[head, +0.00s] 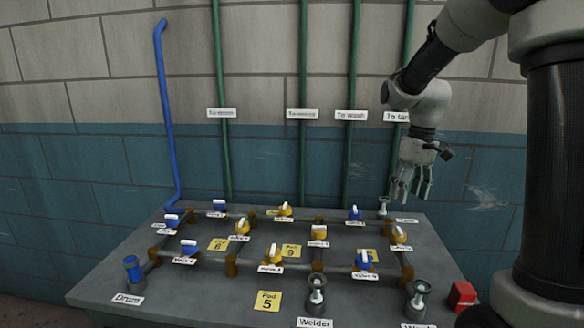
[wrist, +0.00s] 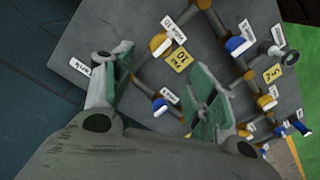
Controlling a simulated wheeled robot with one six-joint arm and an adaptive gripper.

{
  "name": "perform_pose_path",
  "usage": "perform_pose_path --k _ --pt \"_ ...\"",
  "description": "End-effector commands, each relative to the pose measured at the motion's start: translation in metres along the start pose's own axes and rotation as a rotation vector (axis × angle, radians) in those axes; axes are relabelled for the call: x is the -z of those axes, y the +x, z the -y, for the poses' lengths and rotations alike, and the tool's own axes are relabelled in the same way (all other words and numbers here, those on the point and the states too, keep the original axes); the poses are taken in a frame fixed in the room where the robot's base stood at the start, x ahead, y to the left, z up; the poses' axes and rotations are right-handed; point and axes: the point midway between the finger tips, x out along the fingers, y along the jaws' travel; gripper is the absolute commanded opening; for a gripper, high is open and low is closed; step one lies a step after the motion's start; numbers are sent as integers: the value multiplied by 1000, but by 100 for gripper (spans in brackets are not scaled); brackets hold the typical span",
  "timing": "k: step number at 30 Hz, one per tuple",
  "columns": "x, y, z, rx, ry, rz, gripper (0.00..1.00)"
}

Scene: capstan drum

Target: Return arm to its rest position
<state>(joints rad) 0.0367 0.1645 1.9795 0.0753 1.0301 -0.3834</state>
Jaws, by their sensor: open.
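My gripper (head: 411,186) hangs from my arm at the right of the head view, fingers pointing down and spread apart. It is above the back right part of the grey bench (head: 205,300), in front of the wall pipes. A small grey fitting (head: 383,207) stands just left of and below the fingertips in the head view. I cannot tell whether the fingertips touch anything.
The bench carries a pipe grid with several blue valves (head: 189,247) and yellow valves (head: 319,233). A blue drum (head: 132,268), a welder fitting (head: 317,289) and a red block (head: 462,295) stand near its front. Green pipes (head: 350,75) run up the wall.

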Motion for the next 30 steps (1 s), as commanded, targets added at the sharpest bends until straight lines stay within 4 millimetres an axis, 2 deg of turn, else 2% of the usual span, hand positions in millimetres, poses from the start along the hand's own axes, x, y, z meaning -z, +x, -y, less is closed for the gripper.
perform_pose_path --k 1,2,10,15,18,21,23,30 --pt "-14 12 3 5 48 32 58" --pt "-25 13 6 3 82 40 58" --pt "-109 -15 33 -47 253 -35 58" --pt "-168 -32 54 -79 314 -146 58" --pt "-196 -39 64 -97 319 -222 58" --pt "-215 -45 70 -110 308 -289 58" --pt "-220 -50 73 -116 304 -325 58" --pt "-224 -63 76 -125 294 -393 58"
